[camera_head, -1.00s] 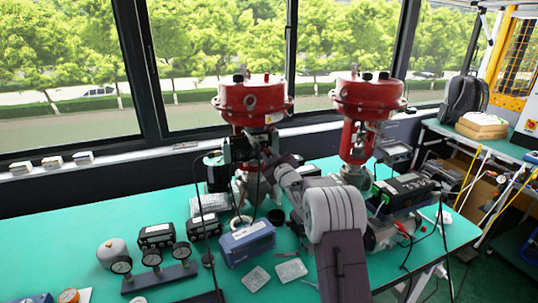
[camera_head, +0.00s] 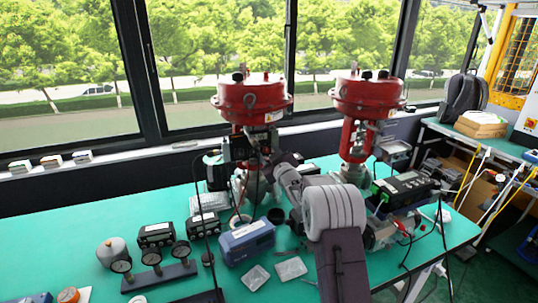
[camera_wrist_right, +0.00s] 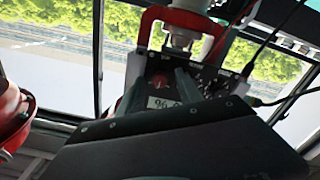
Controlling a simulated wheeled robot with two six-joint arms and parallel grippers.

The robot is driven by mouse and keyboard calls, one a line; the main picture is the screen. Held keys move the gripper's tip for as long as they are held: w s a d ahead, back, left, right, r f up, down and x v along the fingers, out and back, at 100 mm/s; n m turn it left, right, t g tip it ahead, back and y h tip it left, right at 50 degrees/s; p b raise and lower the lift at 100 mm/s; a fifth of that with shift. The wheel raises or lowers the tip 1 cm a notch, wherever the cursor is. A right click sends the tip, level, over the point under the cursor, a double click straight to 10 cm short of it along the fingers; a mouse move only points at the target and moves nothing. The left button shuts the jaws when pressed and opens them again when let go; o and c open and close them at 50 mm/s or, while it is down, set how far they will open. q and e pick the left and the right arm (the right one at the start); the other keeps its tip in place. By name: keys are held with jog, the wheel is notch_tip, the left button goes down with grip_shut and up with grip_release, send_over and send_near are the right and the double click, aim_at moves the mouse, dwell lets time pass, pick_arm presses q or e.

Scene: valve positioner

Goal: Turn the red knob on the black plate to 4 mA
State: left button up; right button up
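The red knob (camera_wrist_right: 160,81) sits on the black plate (camera_wrist_right: 208,78) in the right wrist view. Below the knob, a small display (camera_wrist_right: 163,102) shows digits that look like 96, partly cut off by my gripper. My right gripper (camera_wrist_right: 159,83) points at the plate with its two fingers apart, one on each side of the knob. I see no clear contact between fingers and knob. In the head view my right arm reaches the left red-topped valve (camera_head: 252,100), and the knob is too small or hidden to make out. My left gripper is not in view.
A second red valve (camera_head: 366,98) stands to the right. Gauges (camera_head: 153,258), a blue-grey box (camera_head: 247,241) and small black devices (camera_head: 157,235) lie on the green table (camera_head: 60,230). Thin cables hang close to the black plate.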

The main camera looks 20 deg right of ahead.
jog(key=s+b, duration=0.1)
jog(key=s, duration=0.8)
jog(key=shift+a, duration=0.25)
jog(key=s+a+f+m+g+p, duration=0.3)
jog(key=s+a+f+g+p, duration=0.3)
jog(key=s+a+f+g, duration=0.4)
jog(key=s+a+f+g+p, duration=0.1)
jog(key=s+g, duration=0.1)
jog(key=s, duration=0.5)
jog(key=s+a+f+m+g+p, duration=0.1)
jog(key=s+a+g, duration=0.1)
jog(key=s, duration=0.6)
jog(key=s+a+f+m+g+y+p, duration=0.1)
jog(key=s+a+f+g, duration=0.1)
jog(key=s, duration=0.5)
jog(key=shift+s+a+g+p, duration=0.2)
jog(key=shift+s+g+p, duration=0.1)
jog(key=shift+s+g, duration=0.1)
